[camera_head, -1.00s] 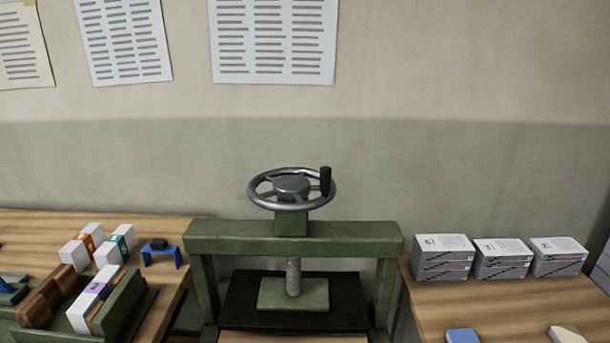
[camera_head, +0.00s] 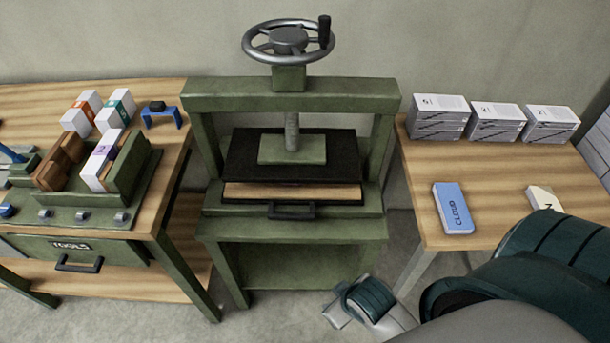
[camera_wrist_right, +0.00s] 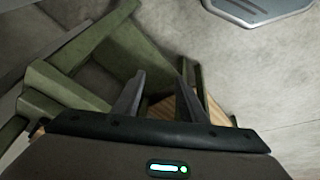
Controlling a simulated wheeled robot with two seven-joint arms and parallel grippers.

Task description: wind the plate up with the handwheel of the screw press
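The green screw press (camera_head: 300,97) stands in the middle of the head view. Its grey handwheel (camera_head: 289,40) sits on top, with a black upright knob (camera_head: 324,31) at the right of the rim. A screw (camera_head: 292,132) runs down to a green block on the black plate (camera_head: 240,150). The plate lies low, over a pale wooden board (camera_head: 290,191); I cannot tell whether they touch. My right arm comes in from the lower right, low in front of the press. In the right wrist view my right gripper (camera_wrist_right: 158,95) has its fingers apart, with nothing between them. My left gripper is not in view.
A left bench (camera_head: 40,95) holds several bundles, a green rack and a blue stand (camera_head: 160,115). A right table (camera_head: 500,165) holds three paper stacks (camera_head: 438,118), a blue block (camera_head: 453,207) and a pale one (camera_head: 545,198). Space around the handwheel is clear.

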